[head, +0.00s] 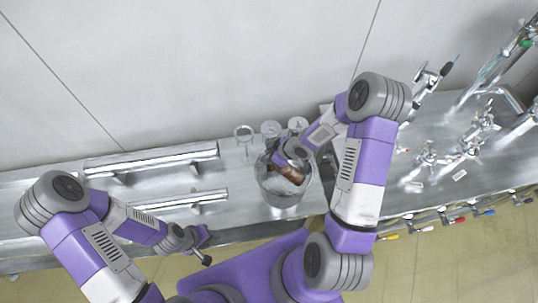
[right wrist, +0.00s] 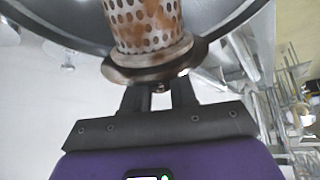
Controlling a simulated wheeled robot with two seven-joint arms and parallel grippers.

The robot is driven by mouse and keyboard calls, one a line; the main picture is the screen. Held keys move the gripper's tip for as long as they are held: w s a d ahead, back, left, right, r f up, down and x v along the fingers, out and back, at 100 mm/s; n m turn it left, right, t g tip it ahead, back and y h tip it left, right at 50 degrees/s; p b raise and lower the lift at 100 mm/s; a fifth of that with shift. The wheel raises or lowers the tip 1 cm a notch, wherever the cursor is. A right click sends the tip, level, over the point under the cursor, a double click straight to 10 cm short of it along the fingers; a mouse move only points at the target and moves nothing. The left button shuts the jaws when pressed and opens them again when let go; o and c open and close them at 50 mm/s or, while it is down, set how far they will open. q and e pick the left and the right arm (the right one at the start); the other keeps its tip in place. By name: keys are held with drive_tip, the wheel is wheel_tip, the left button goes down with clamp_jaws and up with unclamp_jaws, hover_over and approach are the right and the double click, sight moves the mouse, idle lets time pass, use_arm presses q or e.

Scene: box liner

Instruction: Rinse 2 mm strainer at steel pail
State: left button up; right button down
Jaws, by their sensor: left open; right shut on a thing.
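The steel pail (head: 274,197) stands on the metal bench in the middle of the head view. Its dark curved wall and rim (right wrist: 60,28) fill the top of the right wrist view. My right gripper (right wrist: 158,86) is shut on the flanged end of a perforated metal strainer (right wrist: 146,38) with rusty brown stains. In the head view the strainer (head: 303,163) is at the pail's mouth, partly hidden by my right arm; whether it touches the pail or water is unclear. No size marking is readable. My left gripper (head: 204,247) is open and empty near the bench's front edge.
Small round glass or metal vessels (head: 244,132) stand behind the pail. Long metal bars (head: 150,158) lie on the bench to the left. Taps and valves (head: 430,155) crowd the right side, with coloured handles (head: 460,220) along the front edge.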

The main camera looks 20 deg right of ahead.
drive_tip(key=shift+f+b, duration=3.9)
drive_tip(key=shift+f, duration=0.55)
drive_tip(key=shift+r, duration=0.1)
wheel_tip(320, 180, up, 14)
drive_tip(key=p, duration=1.3)
drive_tip(key=shift+r+p, duration=1.25)
drive_tip(key=shift+r, duration=2.8)
